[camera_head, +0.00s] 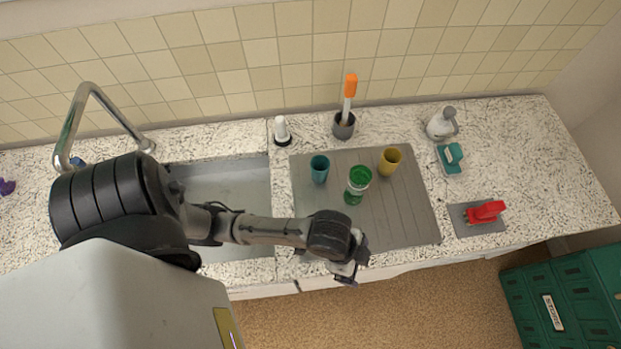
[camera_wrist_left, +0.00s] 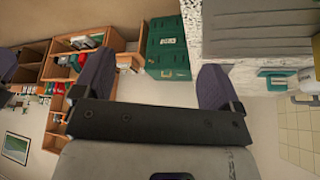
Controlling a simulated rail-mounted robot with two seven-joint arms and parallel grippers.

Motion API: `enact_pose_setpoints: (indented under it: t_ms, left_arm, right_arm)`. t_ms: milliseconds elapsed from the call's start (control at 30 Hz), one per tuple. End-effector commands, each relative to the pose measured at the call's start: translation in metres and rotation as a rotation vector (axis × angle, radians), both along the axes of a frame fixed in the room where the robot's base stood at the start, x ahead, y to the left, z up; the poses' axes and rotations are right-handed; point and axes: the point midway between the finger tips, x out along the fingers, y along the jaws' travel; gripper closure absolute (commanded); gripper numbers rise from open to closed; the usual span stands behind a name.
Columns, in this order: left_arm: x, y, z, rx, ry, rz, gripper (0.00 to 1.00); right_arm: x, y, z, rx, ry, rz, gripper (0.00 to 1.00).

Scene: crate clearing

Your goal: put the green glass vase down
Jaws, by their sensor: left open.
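The green glass vase (camera_head: 356,187) stands upright on the grey ribbed drainboard (camera_head: 410,222), between a teal cup (camera_head: 319,169) and a yellow cup (camera_head: 389,162). My left gripper (camera_head: 347,270) is at the front edge of the counter, below the vase in the head view and apart from it. In the left wrist view its two fingers (camera_wrist_left: 155,82) are spread wide with nothing between them. The vase does not show in that view. My right gripper is in neither view.
A sink with a tall tap (camera_head: 75,125) lies left of the drainboard. Behind it stand a white bottle (camera_head: 281,130) and a grey holder with an orange-handled brush (camera_head: 348,90). Green crates (camera_head: 565,300) stand on the floor.

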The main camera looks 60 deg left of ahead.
Motion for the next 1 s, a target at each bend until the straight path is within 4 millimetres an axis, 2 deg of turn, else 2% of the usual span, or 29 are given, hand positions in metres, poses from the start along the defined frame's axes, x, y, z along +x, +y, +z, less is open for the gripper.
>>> enact_pose_setpoints:
  t_ms: [33, 200, 300, 433, 600, 1000]
  left_arm:
    - [-0.013, 0.01, -0.008, -0.014, 0.021, 0.087, 0.1]
    - [-0.047, 0.054, -0.026, 0.006, 0.058, 0.349, 0.1]
    - [-0.067, 0.076, -0.033, 0.038, 0.077, 0.461, 0.1]
    - [-0.085, 0.097, -0.039, 0.075, 0.091, 0.554, 0.1]
    - [-0.095, 0.108, -0.041, 0.098, 0.099, 0.601, 0.1]
    - [-0.096, 0.108, -0.041, 0.099, 0.1, 0.603, 0.1]
  right_arm:
    - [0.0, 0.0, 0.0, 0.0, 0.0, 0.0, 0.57]
    - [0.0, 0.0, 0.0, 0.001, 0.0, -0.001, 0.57]
    - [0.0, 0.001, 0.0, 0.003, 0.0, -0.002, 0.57]
    - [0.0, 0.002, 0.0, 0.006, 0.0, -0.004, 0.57]
    - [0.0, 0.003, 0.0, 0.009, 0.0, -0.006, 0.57]
    - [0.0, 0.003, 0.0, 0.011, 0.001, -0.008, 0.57]
